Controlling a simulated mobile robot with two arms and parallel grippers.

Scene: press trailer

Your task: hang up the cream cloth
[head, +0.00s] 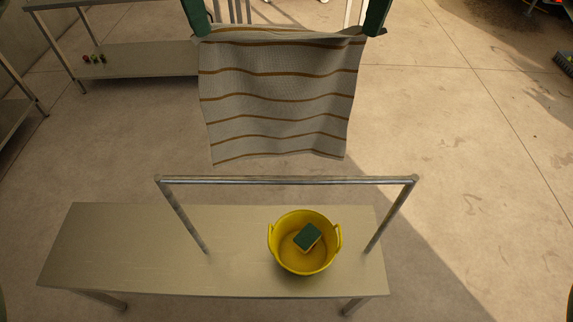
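The cream cloth (278,95) has thin brown stripes and hangs spread out, its lower edge free. My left gripper (199,32) is shut on its upper left corner, and my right gripper (372,32) is shut on its upper right corner. Only the green ends of the grippers show at the top of the picture. A metal rail (290,181) on two posts stands over a bench (130,245). The cloth's lower edge shows just above the rail in the picture, with a small gap; I cannot tell their distance in depth.
A yellow bucket (276,255) with a green-topped sponge (307,237) in it stands on the bench, below the rail's right half. Another metal table (140,60) with small coloured items (94,59) stands at the back left. Concrete floor (470,180) is open to the right.

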